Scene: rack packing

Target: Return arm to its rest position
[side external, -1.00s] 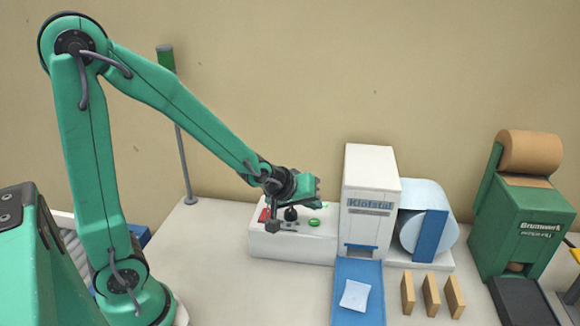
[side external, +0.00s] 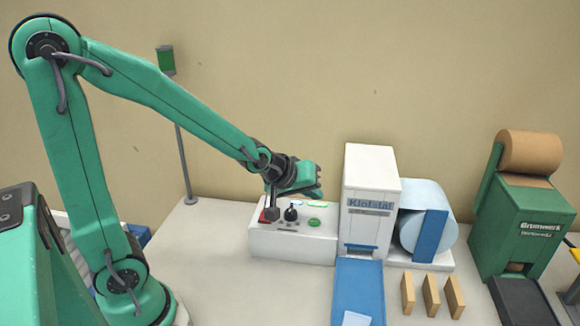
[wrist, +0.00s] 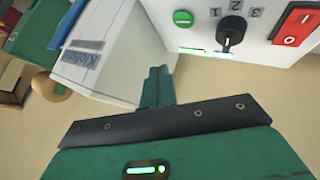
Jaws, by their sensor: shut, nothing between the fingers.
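My gripper (side external: 318,190) is shut and empty. In the side view it hangs in the air above and behind the white control box (side external: 270,245), apart from its controls. In the wrist view the closed fingers of my gripper (wrist: 158,86) point towards the white machine marked Klotstal (wrist: 120,50). A green button (wrist: 183,18), a black knob (wrist: 231,33) marked 1, 2, 3 and a red switch (wrist: 298,24) show on the box there.
The Klotstal machine (side external: 370,195) stands right of the box, with a blue chute (side external: 358,280) and a pale sheet (side external: 356,319) low on it. Several tan blocks (side external: 430,295) and a green machine (side external: 525,235) stand further right. A pole (side external: 182,160) rises behind my arm.

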